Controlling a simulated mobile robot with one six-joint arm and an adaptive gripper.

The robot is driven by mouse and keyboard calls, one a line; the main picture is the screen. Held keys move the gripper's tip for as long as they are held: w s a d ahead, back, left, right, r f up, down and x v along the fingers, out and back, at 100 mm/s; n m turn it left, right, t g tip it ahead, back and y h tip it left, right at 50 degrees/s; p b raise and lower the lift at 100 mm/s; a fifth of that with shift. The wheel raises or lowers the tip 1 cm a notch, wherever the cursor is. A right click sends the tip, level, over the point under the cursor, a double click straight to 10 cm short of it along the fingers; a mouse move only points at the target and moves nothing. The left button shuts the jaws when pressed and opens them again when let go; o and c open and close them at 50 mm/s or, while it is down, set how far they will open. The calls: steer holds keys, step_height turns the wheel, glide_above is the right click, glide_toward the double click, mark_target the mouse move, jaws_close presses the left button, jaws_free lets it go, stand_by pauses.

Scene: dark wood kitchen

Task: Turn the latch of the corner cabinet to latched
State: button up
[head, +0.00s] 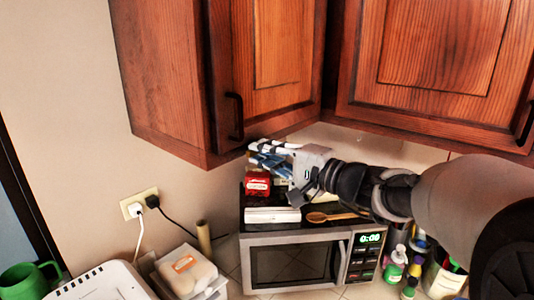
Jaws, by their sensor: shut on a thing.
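The dark red-brown wooden wall cabinet (170,80) hangs at the upper left and meets a second one at the inner corner. Its door (282,45) looks closed and has a black vertical handle (235,117) near its left edge. My gripper (254,152) reaches in from the right, just under the lower edge of this door. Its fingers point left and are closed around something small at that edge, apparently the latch. The latch itself is hidden by the fingers, so its turn position cannot be told.
A microwave (295,262) stands below my gripper. A red box (257,184), a white block (272,215) and a wooden spoon (335,216) lie on top. The second cabinet (440,100) overhangs my arm.

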mark_target(261, 137)
jaws_close()
steer(key=shift+m, duration=0.3)
steer(key=m+p, duration=0.2)
steer(key=m, duration=0.2)
steer(key=w+r+m+p, duration=0.1)
steer(key=m, duration=0.4)
steer(key=d+r+m+p, duration=0.1)
steer(key=m+p, duration=0.1)
steer(key=m, duration=0.3)
steer(key=shift+w+r+p, duration=0.15)
steer(key=shift+r+p, duration=0.05)
steer(key=shift+p, duration=0.1)
steer(key=shift+w+d+m+p, duration=0.1)
steer(key=shift+m+p, duration=0.45)
steer(key=shift+m, duration=0.25)
steer(key=shift+w+d+m+p, duration=0.1)
steer(key=shift+m+p, duration=0.45)
steer(key=shift+m, duration=0.25)
steer(key=shift+f, duration=0.1)
steer(key=o, duration=0.7)
jaws_free()
steer(key=shift+c, duration=0.2)
